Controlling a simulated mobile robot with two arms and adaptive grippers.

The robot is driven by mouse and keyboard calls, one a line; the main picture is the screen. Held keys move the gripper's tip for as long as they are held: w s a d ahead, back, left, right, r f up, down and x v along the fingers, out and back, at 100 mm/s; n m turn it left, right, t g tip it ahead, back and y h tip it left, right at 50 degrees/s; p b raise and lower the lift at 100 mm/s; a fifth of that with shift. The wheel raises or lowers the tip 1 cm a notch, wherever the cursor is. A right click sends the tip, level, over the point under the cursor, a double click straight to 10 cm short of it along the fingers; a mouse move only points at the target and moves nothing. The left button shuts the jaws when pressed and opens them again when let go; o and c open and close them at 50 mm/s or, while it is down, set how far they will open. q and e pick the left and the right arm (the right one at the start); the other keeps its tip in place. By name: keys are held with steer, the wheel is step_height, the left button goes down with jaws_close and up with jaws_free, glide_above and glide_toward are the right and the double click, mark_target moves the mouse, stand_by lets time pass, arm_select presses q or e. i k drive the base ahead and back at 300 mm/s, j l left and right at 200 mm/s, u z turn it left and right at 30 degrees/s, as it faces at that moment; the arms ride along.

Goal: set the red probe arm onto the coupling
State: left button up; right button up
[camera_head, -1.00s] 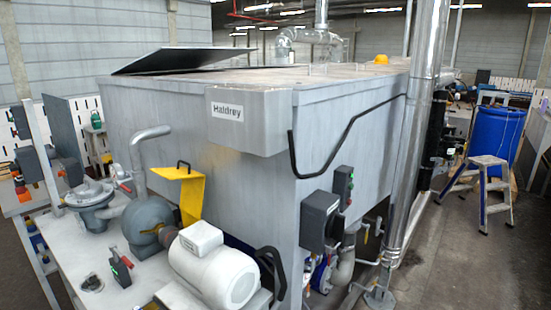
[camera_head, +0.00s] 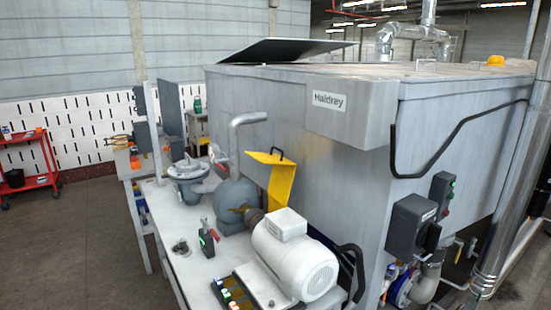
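The coupling (camera_head: 254,215) is the dark brownish part between the grey pump (camera_head: 236,194) and the white motor (camera_head: 293,255). A yellow guard (camera_head: 281,183) stands raised above and behind it. A small black device with a green patch and a red upper part (camera_head: 208,237) stands on the white bench top (camera_head: 181,220), left of the pump and apart from the coupling. It may be the red probe arm; it is too small to be sure. Neither of my grippers is in view.
A large grey tank labelled Haldrey (camera_head: 331,101) stands behind the pump and motor. A dark control box (camera_head: 409,226) is on its front. A small panel with coloured knobs (camera_head: 230,296) lies at the bench front. A red cart (camera_head: 30,166) stands far left, with free floor between.

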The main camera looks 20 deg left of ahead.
mark_target(203, 219)
steer(key=i+u, duration=0.25)
steer(key=u, duration=0.15)
steer(key=i+u, duration=0.2)
steer(key=u, duration=0.2)
steer(key=i+l+u, duration=0.1)
steer(key=i+u, duration=0.15)
steer(key=u, duration=0.2)
